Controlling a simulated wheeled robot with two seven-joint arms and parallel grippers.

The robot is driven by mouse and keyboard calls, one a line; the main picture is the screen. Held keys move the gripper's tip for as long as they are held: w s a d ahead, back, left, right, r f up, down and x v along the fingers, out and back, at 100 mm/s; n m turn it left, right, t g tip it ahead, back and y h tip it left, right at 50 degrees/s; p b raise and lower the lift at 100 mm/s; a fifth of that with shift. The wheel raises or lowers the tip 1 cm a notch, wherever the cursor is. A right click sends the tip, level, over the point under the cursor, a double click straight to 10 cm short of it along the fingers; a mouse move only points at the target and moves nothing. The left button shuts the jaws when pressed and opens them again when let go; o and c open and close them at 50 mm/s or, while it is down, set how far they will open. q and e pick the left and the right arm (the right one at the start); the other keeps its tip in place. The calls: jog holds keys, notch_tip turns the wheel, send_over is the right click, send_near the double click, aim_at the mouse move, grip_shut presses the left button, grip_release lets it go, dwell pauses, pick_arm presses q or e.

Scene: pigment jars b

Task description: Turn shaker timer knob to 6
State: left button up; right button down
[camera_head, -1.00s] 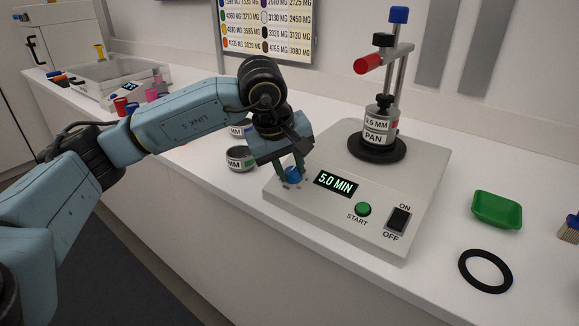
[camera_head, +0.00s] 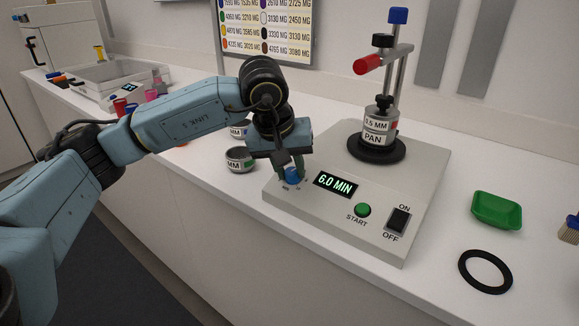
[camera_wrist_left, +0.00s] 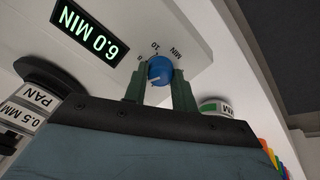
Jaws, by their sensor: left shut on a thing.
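The shaker (camera_head: 330,222) is a pale grey box on the bench with a lit display (camera_head: 335,184) reading 6.0 MIN. Its blue timer knob (camera_head: 292,175) is at the left end of the top panel. My left gripper (camera_head: 291,170) reaches down over the knob. In the left wrist view the two green fingers (camera_wrist_left: 161,84) are shut on the blue knob (camera_wrist_left: 160,69), one on each side. A white pointer mark shows on the knob, and part of the dial scale around it is hidden. My right gripper is not in view.
A green START button (camera_head: 363,209) and a black ON/OFF switch (camera_head: 398,220) sit right of the display. A sieve stack labelled PAN (camera_head: 375,139) stands behind. Small labelled sieves (camera_head: 240,160) lie left of the shaker. A green tray (camera_head: 497,210) and black ring (camera_head: 485,271) lie right.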

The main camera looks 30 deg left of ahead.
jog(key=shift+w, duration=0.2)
pick_arm(q)
jog(key=o, duration=1)
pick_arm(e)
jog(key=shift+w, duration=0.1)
pick_arm(q)
jog(key=shift+s+r, duration=0.1)
jog(key=shift+r, duration=0.2)
jog(key=p+v, duration=0.2)
jog(key=v, duration=1)
jog(key=shift+s+r+p, duration=0.2)
jog(key=shift+r+p, duration=0.1)
jog(key=shift+r, duration=0.05)
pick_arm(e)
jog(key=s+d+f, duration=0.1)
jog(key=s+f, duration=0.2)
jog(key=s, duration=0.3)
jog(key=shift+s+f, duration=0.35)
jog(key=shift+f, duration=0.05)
